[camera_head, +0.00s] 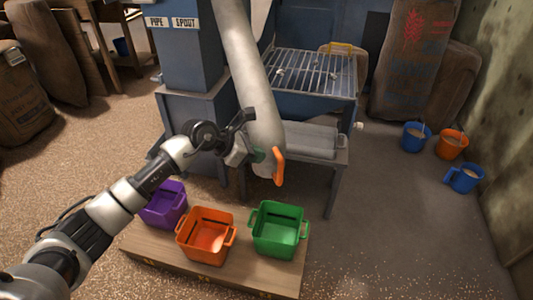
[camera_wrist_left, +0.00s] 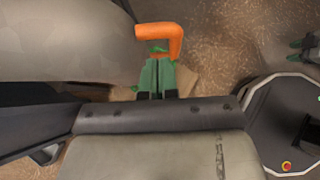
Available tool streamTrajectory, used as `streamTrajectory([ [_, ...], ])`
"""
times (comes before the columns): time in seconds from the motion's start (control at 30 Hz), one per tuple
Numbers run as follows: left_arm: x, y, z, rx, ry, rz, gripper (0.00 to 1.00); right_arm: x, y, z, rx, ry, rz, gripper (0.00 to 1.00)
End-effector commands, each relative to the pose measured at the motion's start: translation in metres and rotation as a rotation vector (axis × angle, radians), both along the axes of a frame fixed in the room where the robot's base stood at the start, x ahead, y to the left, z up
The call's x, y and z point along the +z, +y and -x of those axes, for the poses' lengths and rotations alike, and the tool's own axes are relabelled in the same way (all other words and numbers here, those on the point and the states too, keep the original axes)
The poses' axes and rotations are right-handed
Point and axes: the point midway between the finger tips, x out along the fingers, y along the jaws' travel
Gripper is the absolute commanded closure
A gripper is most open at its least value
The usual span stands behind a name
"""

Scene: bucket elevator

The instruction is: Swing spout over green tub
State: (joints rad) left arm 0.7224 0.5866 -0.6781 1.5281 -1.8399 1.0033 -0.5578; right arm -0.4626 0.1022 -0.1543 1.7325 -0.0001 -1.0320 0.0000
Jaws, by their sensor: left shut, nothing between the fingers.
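The grey spout (camera_head: 254,85) slants down from the top, and its lower end hangs above and behind the green tub (camera_head: 262,241) in the head view. I cannot tell whether its mouth is directly over that tub. An orange handle (camera_head: 279,167) sticks out at the spout's lower end. My left gripper (camera_head: 258,156) is shut and empty, in front of the spout and left of the handle. In the left wrist view the green fingertips (camera_wrist_left: 157,75) are together just below the orange handle (camera_wrist_left: 176,42), with the spout (camera_wrist_left: 60,40) at left. Contact is unclear.
An orange tub (camera_head: 205,255) and a purple tub (camera_head: 162,207) stand left of the green one on a wooden board (camera_head: 160,258). The blue machine (camera_head: 190,60) with a metal grate (camera_head: 310,72) stands behind.

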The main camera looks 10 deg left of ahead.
Motion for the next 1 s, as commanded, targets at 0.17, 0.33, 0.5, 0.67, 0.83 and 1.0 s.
streamTrajectory([
  [0.17, -0.002, -0.018, -0.012, 0.000, -0.002, 0.003, 1.00, 0.001, -0.001, 0.001, -0.001, 0.007, 0.001, 0.57],
  [0.33, -0.004, -0.023, -0.015, 0.001, -0.003, 0.001, 1.00, 0.002, -0.001, 0.003, -0.002, 0.007, 0.001, 0.57],
  [0.5, -0.004, -0.024, -0.015, 0.001, -0.003, 0.001, 1.00, 0.003, -0.001, 0.002, -0.002, 0.004, 0.000, 0.57],
  [0.67, -0.003, -0.026, -0.016, 0.004, -0.001, 0.002, 1.00, 0.003, -0.001, 0.002, -0.002, 0.003, 0.001, 0.57],
  [0.83, -0.003, -0.051, -0.033, 0.058, 0.002, 0.004, 1.00, -0.005, -0.003, 0.005, -0.001, 0.007, 0.004, 0.57],
  [1.0, -0.003, -0.077, -0.049, 0.119, 0.001, 0.001, 1.00, -0.018, -0.004, 0.010, 0.001, 0.017, 0.006, 0.57],
])
